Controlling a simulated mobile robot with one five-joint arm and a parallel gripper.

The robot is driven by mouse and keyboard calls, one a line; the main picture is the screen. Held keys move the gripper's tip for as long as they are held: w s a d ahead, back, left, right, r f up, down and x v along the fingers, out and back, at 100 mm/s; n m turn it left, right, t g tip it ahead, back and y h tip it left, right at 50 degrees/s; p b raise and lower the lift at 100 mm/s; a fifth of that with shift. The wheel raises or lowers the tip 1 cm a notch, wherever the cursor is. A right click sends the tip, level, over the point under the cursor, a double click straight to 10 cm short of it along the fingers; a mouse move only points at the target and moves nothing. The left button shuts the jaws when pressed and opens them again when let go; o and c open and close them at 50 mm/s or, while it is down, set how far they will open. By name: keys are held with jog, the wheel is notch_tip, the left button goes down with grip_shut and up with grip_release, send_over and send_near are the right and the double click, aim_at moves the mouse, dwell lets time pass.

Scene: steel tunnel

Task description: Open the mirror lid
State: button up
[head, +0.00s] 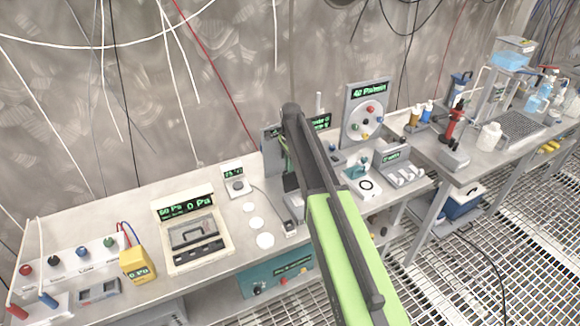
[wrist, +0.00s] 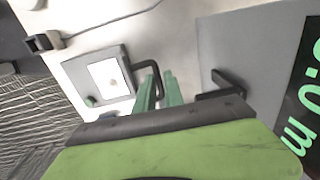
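In the wrist view, a grey square plate (wrist: 82,76) with a bright white, mirror-like square (wrist: 108,76) lies on a pale surface, left of my fingers. I take it to be the mirror lid. A dark bent handle (wrist: 143,65) reaches from its right side towards my gripper (wrist: 160,86). The two green fingers stand a little apart, and the end of the handle appears to run between them. Contact cannot be told. In the head view my arm covers much of this device, and its grey base (head: 293,204) shows only in part.
In the wrist view, a dark bracket (wrist: 228,84) and a grey panel with a green-digit display (wrist: 305,95) are close on the right. In the head view, white discs (head: 257,223) lie left of my arm, and a round dial panel (head: 366,112) stands right of it.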

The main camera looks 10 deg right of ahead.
jog(key=o, duration=0.4)
jog(key=shift+w+a+f, duration=0.25)
jog(key=shift+w+a, duration=0.1)
jog(key=shift+w, duration=0.2)
jog(key=shift+r, duration=0.15)
jog(key=r+p, duration=0.5)
jog(key=s+r+p, duration=0.1)
jog(key=r+p, duration=0.2)
jog(key=shift+d, duration=0.2)
jog(key=shift+f, duration=0.15)
